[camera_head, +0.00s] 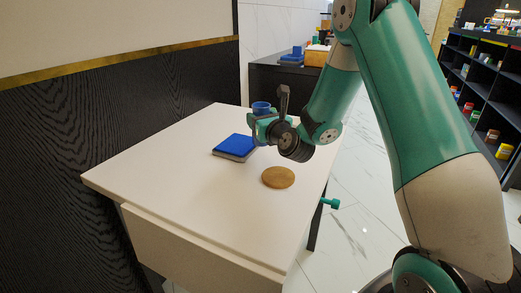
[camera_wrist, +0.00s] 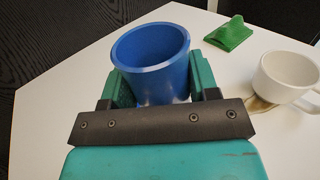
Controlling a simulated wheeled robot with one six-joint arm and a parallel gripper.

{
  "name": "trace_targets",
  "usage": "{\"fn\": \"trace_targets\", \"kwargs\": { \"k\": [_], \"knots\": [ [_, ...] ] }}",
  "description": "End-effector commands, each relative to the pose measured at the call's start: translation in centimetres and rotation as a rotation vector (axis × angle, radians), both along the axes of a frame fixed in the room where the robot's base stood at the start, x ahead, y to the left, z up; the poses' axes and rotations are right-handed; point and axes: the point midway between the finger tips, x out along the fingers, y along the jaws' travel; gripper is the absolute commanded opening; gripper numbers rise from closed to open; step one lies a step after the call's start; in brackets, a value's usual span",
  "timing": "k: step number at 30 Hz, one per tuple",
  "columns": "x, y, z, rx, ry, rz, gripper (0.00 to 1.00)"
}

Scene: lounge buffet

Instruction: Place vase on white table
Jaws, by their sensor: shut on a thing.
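A blue vase (camera_head: 261,107), round and open at the top, is upright over the far part of the white table (camera_head: 190,185). My gripper (camera_head: 263,125) is shut on it, low over the table. In the wrist view the vase (camera_wrist: 152,68) stands between the two green fingers, with its open mouth showing. Its bottom is hidden by my gripper, so I cannot tell whether it touches the tabletop.
A blue pad on a grey base (camera_head: 235,147) and a round wooden disc (camera_head: 278,177) lie on the table. The table's near left part is clear.

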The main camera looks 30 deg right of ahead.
Motion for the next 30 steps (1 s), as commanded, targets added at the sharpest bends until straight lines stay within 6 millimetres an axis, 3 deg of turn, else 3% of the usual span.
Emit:
{"fn": "trace_targets", "kwargs": {
  "k": [1,7,15,27,28,30],
  "knots": [
    [0.0,-0.1,-0.9,0.0,-0.001,-0.001,0.25],
    [0.0,0.0,-1.9,0.001,-0.001,0.0,0.25],
    [0.0,0.0,-5.6,0.0,-0.001,0.0,0.25],
    [0.0,0.0,-5.8,0.001,-0.001,0.0,0.25],
    [0.0,0.0,-5.7,0.0,0.0,0.0,0.62],
    [0.0,0.0,-5.6,0.0,0.0,0.001,0.78]
  ]
}}
